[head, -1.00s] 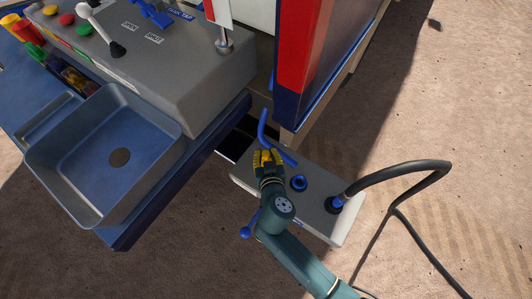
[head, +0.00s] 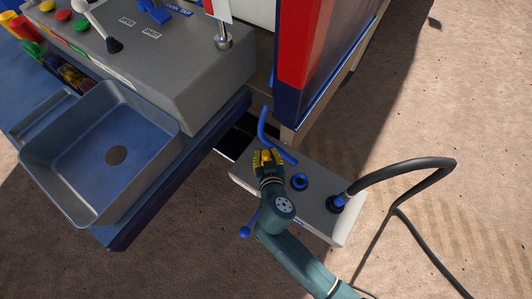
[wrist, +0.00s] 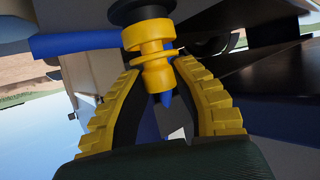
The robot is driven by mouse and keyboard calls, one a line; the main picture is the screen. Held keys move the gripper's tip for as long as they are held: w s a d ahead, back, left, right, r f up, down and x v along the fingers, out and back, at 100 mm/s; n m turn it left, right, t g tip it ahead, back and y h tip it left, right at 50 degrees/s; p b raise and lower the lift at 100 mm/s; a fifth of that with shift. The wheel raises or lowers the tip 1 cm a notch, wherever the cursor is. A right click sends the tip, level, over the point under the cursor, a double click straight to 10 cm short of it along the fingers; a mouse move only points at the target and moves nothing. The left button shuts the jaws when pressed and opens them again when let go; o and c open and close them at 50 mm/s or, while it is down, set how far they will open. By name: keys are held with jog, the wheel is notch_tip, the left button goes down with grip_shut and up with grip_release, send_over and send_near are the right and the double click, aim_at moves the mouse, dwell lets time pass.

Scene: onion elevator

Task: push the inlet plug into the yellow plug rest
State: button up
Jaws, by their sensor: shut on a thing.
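My gripper (head: 268,158) is over the left end of the grey box (head: 318,222), beside a bent blue pipe (head: 264,126). In the wrist view, the yellow-padded fingers (wrist: 160,72) close around a yellow flanged piece (wrist: 151,38), which I take to be the inlet plug. A blue pointed tip (wrist: 166,99) shows below it, between the fingers. A dark round part (wrist: 140,10) sits against its far end at the top edge. I cannot make out the yellow plug rest as a separate thing, nor how deep the plug sits.
The box also has a blue ring port (head: 299,182) and a black hose (head: 405,165) fitted at its right end. A blue-ended lever (head: 246,232) sticks out in front. A blue-grey basin (head: 95,155) and a control console (head: 165,65) are at left. A red and blue panel (head: 315,60) stands behind.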

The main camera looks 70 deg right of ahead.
jog(key=shift+f+b, duration=0.3)
jog(key=o, duration=0.9)
jog(key=shift+o, duration=0.2)
jog(key=v, duration=1.2)
